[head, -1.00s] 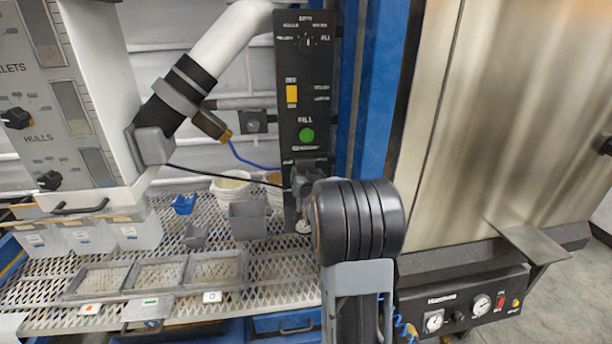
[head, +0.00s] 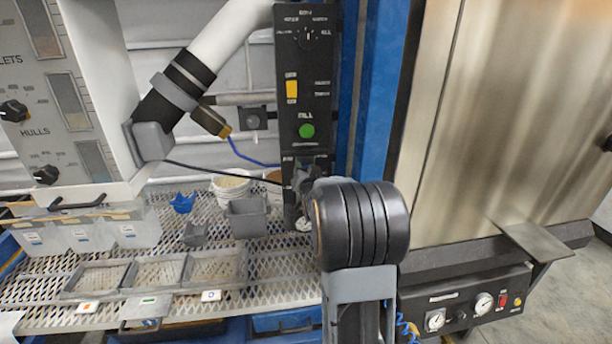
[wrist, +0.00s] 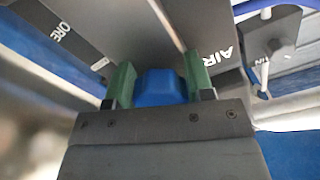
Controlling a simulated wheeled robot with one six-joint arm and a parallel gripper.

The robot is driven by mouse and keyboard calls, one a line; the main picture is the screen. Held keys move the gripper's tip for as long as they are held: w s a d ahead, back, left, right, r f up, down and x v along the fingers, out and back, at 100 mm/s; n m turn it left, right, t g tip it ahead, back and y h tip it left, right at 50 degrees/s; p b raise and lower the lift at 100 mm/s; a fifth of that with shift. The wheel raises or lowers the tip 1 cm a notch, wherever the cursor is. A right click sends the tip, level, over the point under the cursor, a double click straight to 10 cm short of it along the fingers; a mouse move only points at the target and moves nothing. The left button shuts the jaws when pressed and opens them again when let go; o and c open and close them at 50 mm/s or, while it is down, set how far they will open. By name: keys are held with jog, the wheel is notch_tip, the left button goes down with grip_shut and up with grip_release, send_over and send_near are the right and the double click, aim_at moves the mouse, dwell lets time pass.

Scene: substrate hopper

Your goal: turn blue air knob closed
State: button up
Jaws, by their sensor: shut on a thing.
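The blue air knob (wrist: 160,87) sits between the two green fingers of my gripper (wrist: 157,78) in the wrist view, with a finger at each side of it. My gripper is shut on the knob. The letters AIR show on the dark panel (wrist: 217,70) just right of the fingers. In the head view my gripper (head: 305,182) is at the lower end of the black control panel (head: 307,95). There my arm and gripper hide the knob, and I cannot tell which way it is turned.
A blue post (head: 363,90) stands right of the panel, beside a large steel cabinet (head: 490,120). A gauge box (head: 470,305) is below the cabinet. A mesh shelf (head: 275,265) with grey trays (head: 155,275) and tubs lies left of my arm.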

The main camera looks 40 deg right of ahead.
jog(key=shift+r+m+b, duration=0.15)
jog(key=shift+m+b, duration=2.3)
jog(key=shift+m, duration=5.35)
jog(key=o, duration=0.9)
jog(key=shift+o, duration=0.2)
jog(key=p+v, duration=0.1)
jog(key=v, duration=1.2)
jog(key=shift+s+a+p, duration=0.25)
jog(key=shift+s+p, duration=0.1)
jog(key=shift+p, duration=0.05)
